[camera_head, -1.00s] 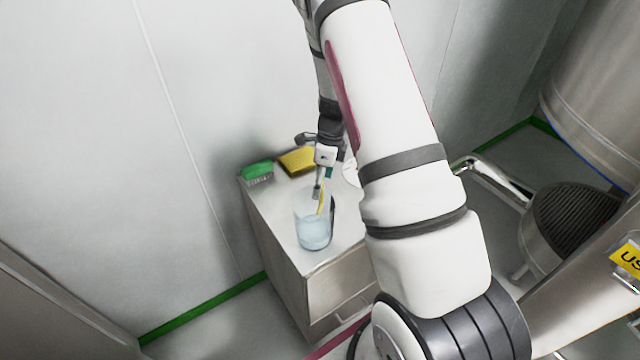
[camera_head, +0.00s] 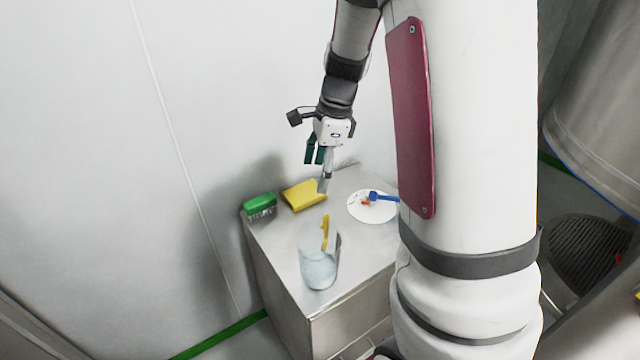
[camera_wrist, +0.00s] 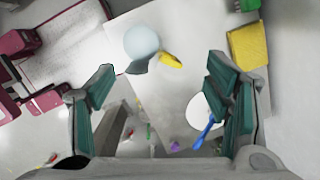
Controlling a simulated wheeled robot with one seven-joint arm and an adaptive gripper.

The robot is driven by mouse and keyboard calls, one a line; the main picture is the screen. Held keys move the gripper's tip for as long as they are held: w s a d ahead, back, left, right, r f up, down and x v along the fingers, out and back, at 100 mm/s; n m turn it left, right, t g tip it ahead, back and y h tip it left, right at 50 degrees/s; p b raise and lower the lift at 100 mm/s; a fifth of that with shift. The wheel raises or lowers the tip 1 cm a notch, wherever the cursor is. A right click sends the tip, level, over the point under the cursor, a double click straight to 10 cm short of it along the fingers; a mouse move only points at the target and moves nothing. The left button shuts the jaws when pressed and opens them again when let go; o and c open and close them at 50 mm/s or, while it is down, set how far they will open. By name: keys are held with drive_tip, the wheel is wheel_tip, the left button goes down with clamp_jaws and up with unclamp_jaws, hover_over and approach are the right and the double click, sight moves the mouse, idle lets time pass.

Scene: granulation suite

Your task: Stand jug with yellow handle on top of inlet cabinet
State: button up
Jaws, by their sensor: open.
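The jug (camera_head: 318,268) is clear with a bluish tint, and its yellow handle (camera_head: 325,234) faces the back of the cabinet. It stands upright on the metal top of the inlet cabinet (camera_head: 282,262), near the front edge. My gripper (camera_head: 322,178) is open and empty, raised above and behind the jug, apart from it. In the wrist view the jug (camera_wrist: 141,42) and its yellow handle (camera_wrist: 171,60) lie beyond the open fingers (camera_wrist: 165,90), toward the top of the picture.
A green brush (camera_head: 259,204) and a yellow sponge or cloth (camera_head: 303,196) lie at the cabinet's back left. A white plate (camera_head: 371,207) with a blue-handled tool (camera_head: 383,197) is on the right. The wall (camera_head: 90,150) stands close behind and left.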

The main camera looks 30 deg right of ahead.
drive_tip(key=s+a+r+n+t, duration=0.2)
drive_tip(key=s+a+r+n, duration=0.75)
drive_tip(key=r+n, duration=0.25)
drive_tip(key=s+a+r+n+t+h, duration=0.1)
drive_tip(key=s+a+n, duration=0.1)
drive_tip(key=s+n, duration=0.3)
drive_tip(key=s+a+r+n+t+h, duration=0.1)
drive_tip(key=s+r+n, duration=0.1)
drive_tip(key=s+n, duration=0.3)
drive_tip(key=shift+s+a+r, duration=0.15)
drive_tip(key=shift+a+r, duration=0.1)
drive_tip(key=shift+a, duration=0.15)
